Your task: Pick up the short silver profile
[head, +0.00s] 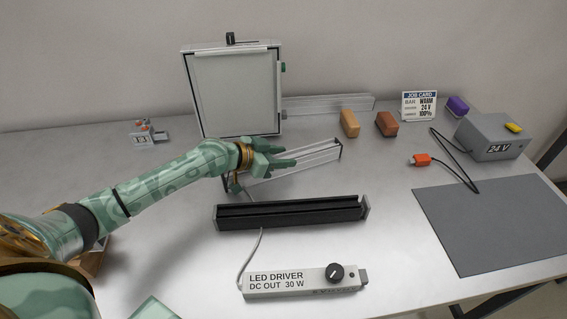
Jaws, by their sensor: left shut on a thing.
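A silver profile (318,156) with a dark end at its right lies at a slant in the middle of the table, in front of the lightbox frame. My left gripper (290,157) reaches in from the left and is shut on this profile near its left part. The fingers hide some of it, and I cannot tell whether it is clear of the table. Another silver profile (330,103) lies further back, partly hidden behind the lightbox frame. My right gripper is not in view.
The lightbox frame (235,95) stands behind the gripper. A black profile (290,212) and the LED driver (300,283) lie in front. Orange (349,123) and brown (386,124) blocks stand behind right. A grey mat (495,225) and 24 V box (490,140) are at right.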

